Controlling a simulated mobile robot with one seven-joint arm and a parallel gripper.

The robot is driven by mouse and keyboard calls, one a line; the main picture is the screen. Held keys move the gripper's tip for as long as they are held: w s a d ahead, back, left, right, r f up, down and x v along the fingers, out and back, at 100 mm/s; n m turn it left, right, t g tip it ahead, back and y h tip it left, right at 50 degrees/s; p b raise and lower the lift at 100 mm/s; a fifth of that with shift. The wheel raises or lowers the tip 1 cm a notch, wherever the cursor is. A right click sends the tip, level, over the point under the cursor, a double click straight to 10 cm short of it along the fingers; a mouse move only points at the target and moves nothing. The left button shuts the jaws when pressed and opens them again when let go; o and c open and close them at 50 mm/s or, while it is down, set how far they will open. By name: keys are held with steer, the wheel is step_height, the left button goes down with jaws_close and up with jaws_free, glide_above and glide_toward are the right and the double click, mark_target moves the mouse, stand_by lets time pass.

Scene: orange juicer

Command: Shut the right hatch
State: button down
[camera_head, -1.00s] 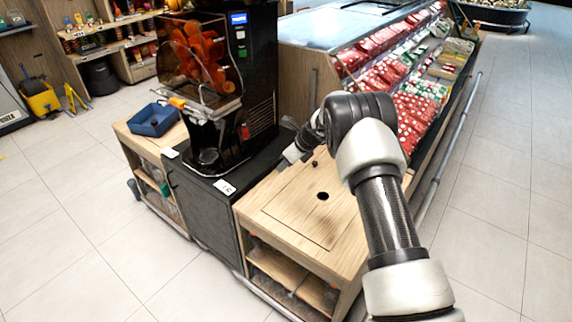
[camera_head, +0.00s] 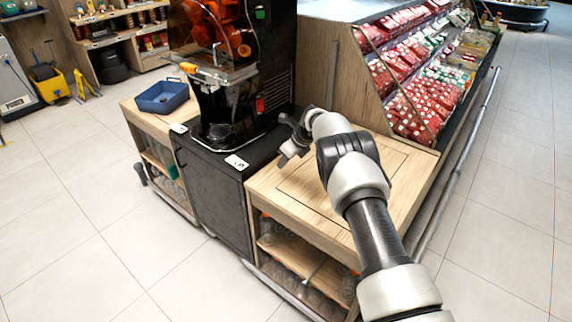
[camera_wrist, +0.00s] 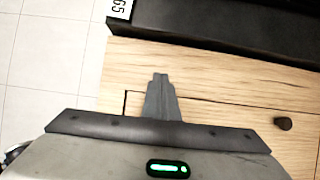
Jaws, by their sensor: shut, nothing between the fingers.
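The right hatch (camera_head: 303,190) is a light wooden panel in the top of the right cabinet (camera_head: 417,185). It looks flat and level with the top, with a thin groove around it. My gripper (camera_head: 284,158) is low over the cabinet's back-left part, beside the juicer's dark base. In the wrist view my gripper (camera_wrist: 160,80) is shut and empty, its fingertips over the wood by a groove corner. A dark round knob (camera_wrist: 283,123) is to its right. Whether the fingertips touch the wood, I cannot tell.
The black orange juicer (camera_head: 235,80) stands on a dark cabinet (camera_head: 210,195) to the left. A blue tray (camera_head: 161,96) sits further left. A refrigerated display (camera_head: 425,85) with red packages stands behind and right. Open floor lies in front and right.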

steer(key=shift+a+f+b, duration=0.1)
steer(key=shift+f+b, duration=0.2)
steer(key=shift+f, duration=0.2)
steer(key=s+d+r+n+p, duration=0.15)
steer(key=s+d+r, duration=0.25)
steer(key=r, duration=0.5)
steer(key=s+d+r+n, duration=0.2)
steer(key=s+d+r, duration=0.15)
steer(key=r, duration=0.65)
steer(key=s+d+r+n+p, duration=0.15)
steer(key=s+d+r, duration=0.25)
steer(key=r, duration=0.5)
steer(key=s+d+r+n+t+h, duration=0.15)
steer(key=s+d+r+n, duration=0.25)
steer(key=s+r+n, duration=0.65)
steer(key=s+d+f+n+h, duration=0.1)
steer(key=s+d+n, duration=0.15)
steer(key=s, duration=0.65)
steer(key=s+d+f+n+h, duration=0.1)
steer(key=s+d+n, duration=0.15)
steer(key=s, duration=0.65)
steer(key=s+d+f+n+h, duration=0.15)
steer(key=s+n, duration=0.25)
steer(key=s, duration=0.5)
step_height(320, 180, up, 13)
steer(key=p, duration=1.1)
steer(key=shift+s+d+t+p, duration=0.25)
steer(key=shift+d+t+p, duration=0.1)
steer(key=shift+d+t, duration=0.1)
